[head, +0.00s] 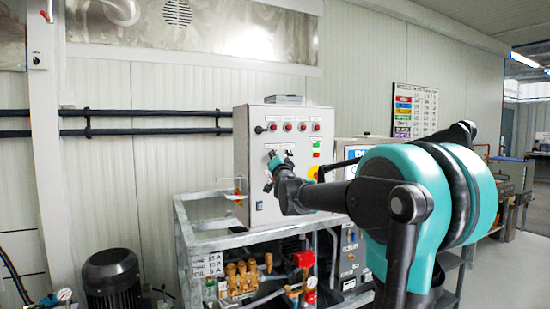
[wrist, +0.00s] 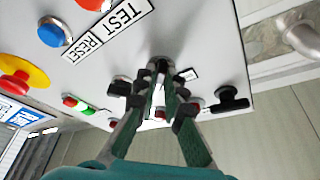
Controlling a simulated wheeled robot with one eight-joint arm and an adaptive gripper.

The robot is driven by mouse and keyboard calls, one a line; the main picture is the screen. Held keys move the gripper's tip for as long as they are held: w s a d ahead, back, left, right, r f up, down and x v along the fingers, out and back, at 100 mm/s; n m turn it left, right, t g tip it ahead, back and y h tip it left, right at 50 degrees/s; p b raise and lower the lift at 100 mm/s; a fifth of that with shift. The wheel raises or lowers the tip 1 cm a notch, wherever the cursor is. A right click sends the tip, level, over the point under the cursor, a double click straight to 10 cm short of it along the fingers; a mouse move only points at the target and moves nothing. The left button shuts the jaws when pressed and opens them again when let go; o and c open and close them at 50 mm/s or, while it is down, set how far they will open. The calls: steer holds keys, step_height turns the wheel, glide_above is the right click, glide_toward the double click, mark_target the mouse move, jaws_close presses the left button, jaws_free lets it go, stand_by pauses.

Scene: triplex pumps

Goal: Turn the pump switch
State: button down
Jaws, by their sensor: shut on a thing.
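The pump switch (wrist: 160,65) is a small dark knob on the pale front of a control cabinet. Only part of it shows between my fingertips in the wrist view. My gripper (wrist: 160,82) is shut on this knob, with its green-padded fingers pointing at the panel. In the head view my gripper (head: 279,163) is at the middle of the cabinet (head: 292,200) front, below a row of red lamps, and it hides the knob there. The knob's turned angle cannot be told.
A black T-shaped handle (wrist: 230,98) sits on the panel to the right of my fingers. A blue button (wrist: 52,32) and a red-and-yellow stop button (wrist: 18,75) are to the left. A metal frame (head: 205,243) with pump parts stands below the cabinet.

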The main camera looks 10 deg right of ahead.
steer(key=n+y, duration=0.2)
steer(key=n, duration=0.2)
steer(key=n+y, duration=0.2)
steer(key=n, duration=0.2)
steer(key=n+y, duration=0.1)
steer(key=n, duration=0.3)
steer(key=shift+w+d+f+y, duration=0.15)
steer(key=shift+d+y, duration=0.1)
steer(key=shift+y, duration=0.15)
steer(key=shift+n, duration=0.3)
steer(key=c, duration=1.6)
jaws_free()
steer(key=v, duration=1.2)
steer(key=shift+f, duration=0.15)
